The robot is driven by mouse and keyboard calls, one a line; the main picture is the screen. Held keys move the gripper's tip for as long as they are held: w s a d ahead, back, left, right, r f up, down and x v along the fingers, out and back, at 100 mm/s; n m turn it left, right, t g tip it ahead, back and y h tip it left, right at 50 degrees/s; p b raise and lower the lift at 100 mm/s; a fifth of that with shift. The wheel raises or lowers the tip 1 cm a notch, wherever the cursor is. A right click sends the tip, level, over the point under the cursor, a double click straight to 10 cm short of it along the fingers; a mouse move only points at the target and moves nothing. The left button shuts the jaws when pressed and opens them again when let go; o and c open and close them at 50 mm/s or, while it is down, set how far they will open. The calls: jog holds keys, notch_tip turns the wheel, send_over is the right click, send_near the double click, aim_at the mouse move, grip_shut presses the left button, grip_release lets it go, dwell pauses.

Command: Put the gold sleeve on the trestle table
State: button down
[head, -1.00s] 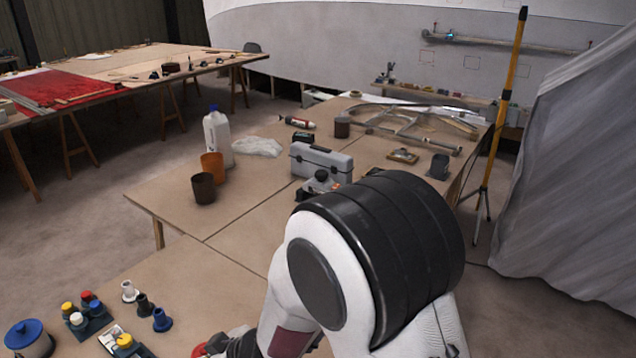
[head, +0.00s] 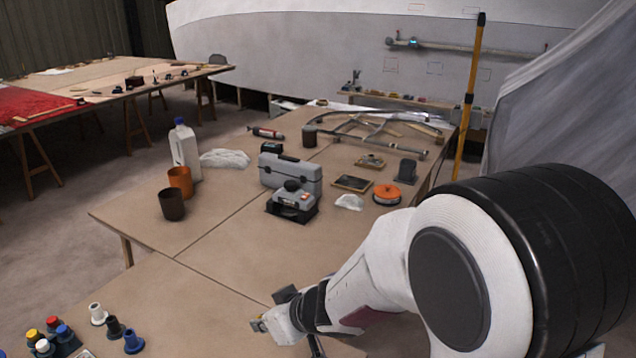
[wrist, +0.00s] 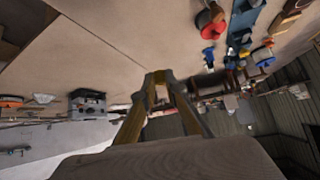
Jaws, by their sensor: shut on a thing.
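My gripper (head: 268,324) is low over the near table in the head view, its fingers pointing left. In the wrist view, its two fingers (wrist: 160,84) close together on a small gold piece, the gold sleeve (wrist: 158,76). Only a small yellowish bit of the sleeve (head: 257,325) shows in the head view, and its full shape is hidden by the fingers. A table on trestle legs (head: 108,88) stands at the far left, with a red cloth on it. The near wooden table (head: 225,245) is large and also on legs. I cannot tell which one is meant.
Colored fittings (head: 62,333) stand at front left. Bare tabletop lies between cups and gripper.

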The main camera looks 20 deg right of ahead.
jog(key=w+d+r+m+h, duration=0.2)
jog(key=w+d, duration=0.8)
jog(key=d, duration=0.1)
jog(key=shift+m+t+h, duration=0.4)
jog(key=shift+m+t, duration=0.2)
jog(key=w+a+f, duration=0.3)
jog(key=w+f, duration=0.2)
jog(key=w, duration=0.2)
jog(key=w+a+f, duration=0.4)
jog(key=w+f, duration=0.1)
jog(key=w, duration=0.1)
jog(key=w+a+f, duration=0.3)
jog(key=w+f, duration=0.2)
jog(key=w, duration=0.2)
jog(key=shift+w+a+f, duration=0.2)
jog(key=shift+w+f, duration=0.1)
jog(key=shift+w, duration=0.05)
jog(key=shift+w+a+f, duration=0.35)
jog(key=shift+a+f, duration=0.05)
jog(key=shift+f, duration=0.1)
jog(key=shift+f, duration=0.6)
jog(key=shift+f, duration=0.3)
jog(key=shift+f, duration=0.75)
